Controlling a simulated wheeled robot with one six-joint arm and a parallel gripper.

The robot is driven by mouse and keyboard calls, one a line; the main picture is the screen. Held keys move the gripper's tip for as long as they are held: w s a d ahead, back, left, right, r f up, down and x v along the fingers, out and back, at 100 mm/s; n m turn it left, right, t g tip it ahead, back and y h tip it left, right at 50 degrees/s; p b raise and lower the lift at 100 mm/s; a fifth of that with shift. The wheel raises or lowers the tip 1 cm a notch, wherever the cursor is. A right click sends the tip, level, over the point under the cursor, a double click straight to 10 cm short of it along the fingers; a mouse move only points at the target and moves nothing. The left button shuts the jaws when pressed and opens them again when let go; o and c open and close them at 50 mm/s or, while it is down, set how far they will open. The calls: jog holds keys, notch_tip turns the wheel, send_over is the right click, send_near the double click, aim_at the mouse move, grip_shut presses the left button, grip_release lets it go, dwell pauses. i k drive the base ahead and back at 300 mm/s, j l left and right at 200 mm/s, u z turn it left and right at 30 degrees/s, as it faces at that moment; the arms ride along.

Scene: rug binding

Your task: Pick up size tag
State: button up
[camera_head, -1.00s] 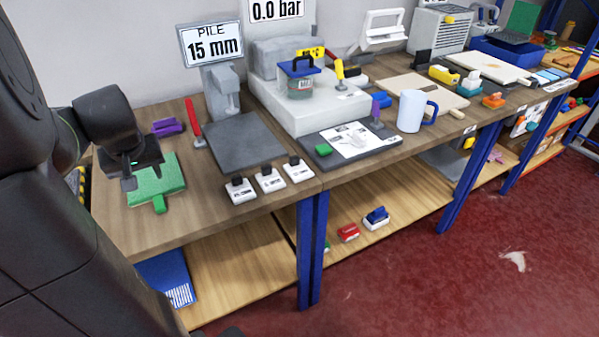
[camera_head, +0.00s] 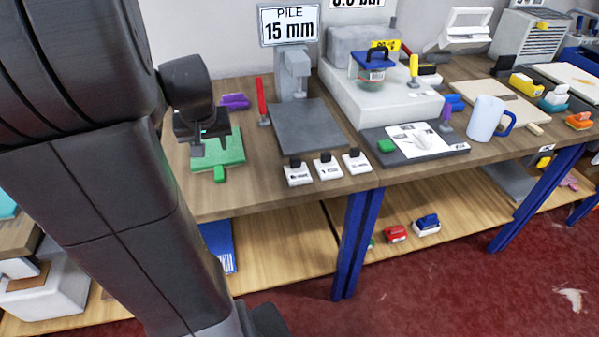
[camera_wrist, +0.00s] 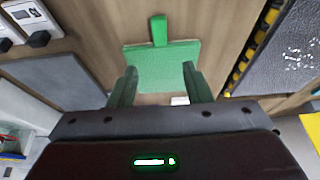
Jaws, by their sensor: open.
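Three small white blocks with black grips and printed labels stand in a row on the bench, at the left (camera_head: 298,177), in the middle (camera_head: 327,169) and at the right (camera_head: 356,164). Their print is too small to read, so I cannot tell which is the size tag. Part of this row shows at the top left of the wrist view (camera_wrist: 28,16). My gripper (camera_head: 207,142) is open and empty, left of the row, over a green board with a tab (camera_head: 221,152). In the wrist view, the board lies beyond and between my open fingers (camera_wrist: 161,85).
A dark grey plate (camera_head: 305,128) lies behind the blocks, with a red upright tool (camera_head: 262,103) and a purple item (camera_head: 234,101) to its left. A dark pad with a white sheet (camera_head: 418,140) lies to the right. Bare wood shows in front of the blocks.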

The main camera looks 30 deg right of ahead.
aim_at(297, 173)
jog(key=l+u, duration=0.3)
jog(key=l, duration=0.15)
jog(key=k+l+u, duration=0.35)
jog(key=l+u, duration=0.2)
jog(key=l, duration=0.2)
jog(key=k+l+u, duration=0.25)
jog(key=l, duration=0.15)
jog(key=i, duration=0.1)
